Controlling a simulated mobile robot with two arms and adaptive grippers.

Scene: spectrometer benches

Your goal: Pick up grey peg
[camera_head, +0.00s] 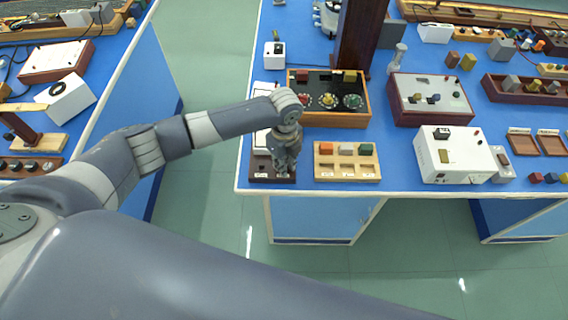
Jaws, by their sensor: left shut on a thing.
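My left gripper (284,170) points down over a dark tray (258,177) at the front left corner of the blue bench. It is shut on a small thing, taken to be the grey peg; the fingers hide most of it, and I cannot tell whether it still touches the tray. No other loose grey peg shows clearly near the gripper. My right gripper is not in view.
A wooden-framed black panel (330,119) stands behind. A white instrument box (455,155) is farther right. The bench's front edge (310,192) is close.

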